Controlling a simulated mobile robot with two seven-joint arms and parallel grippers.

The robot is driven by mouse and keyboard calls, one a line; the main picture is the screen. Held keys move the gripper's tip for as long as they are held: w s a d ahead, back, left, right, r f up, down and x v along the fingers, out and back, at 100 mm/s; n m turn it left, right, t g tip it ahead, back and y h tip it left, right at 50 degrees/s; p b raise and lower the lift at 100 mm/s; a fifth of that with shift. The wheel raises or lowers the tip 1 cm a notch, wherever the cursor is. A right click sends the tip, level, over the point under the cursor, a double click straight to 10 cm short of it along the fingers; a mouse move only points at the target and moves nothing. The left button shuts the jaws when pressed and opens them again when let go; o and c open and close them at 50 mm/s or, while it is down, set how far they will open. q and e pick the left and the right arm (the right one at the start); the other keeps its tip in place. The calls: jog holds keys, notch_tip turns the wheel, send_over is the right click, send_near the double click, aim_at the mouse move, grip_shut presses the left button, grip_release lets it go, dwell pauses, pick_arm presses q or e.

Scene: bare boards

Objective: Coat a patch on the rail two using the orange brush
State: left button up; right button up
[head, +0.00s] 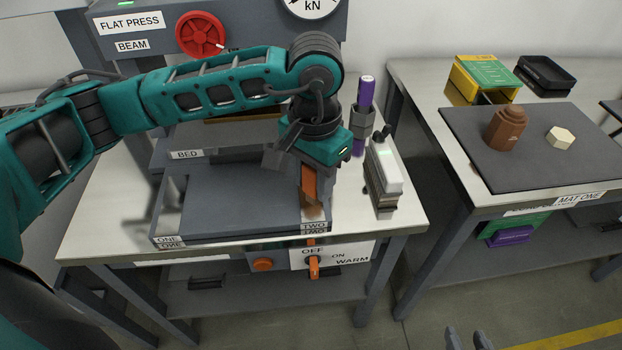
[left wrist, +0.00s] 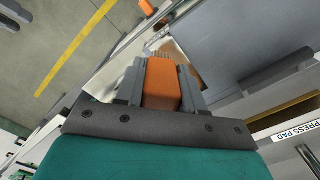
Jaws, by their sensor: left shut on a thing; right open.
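The orange brush (head: 309,186) hangs bristle end down from my left gripper (head: 316,162) in the head view. In the left wrist view, my left gripper (left wrist: 162,78) is shut on the orange brush (left wrist: 162,86), with its thin bristles just past the fingertips. Rail two (head: 314,227), marked TWO, is at the right front edge of the grey press bed. The brush tip is over or at that rail; I cannot tell if it touches. The gripper and brush hide part of the rail. My right gripper (head: 468,340) is open and empty at the bottom edge.
Rail one (head: 168,240) is at the bed's left side. A purple-topped tube (head: 366,92) and a grey-white block (head: 384,178) stand right of the bed. An orange switch (head: 314,266) is below. The right table holds a mat (head: 468,150) with a brown jar (head: 505,130).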

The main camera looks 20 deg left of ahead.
pick_arm(q)
jog(key=shift+r+p, duration=0.35)
jog(key=shift+r, duration=0.75)
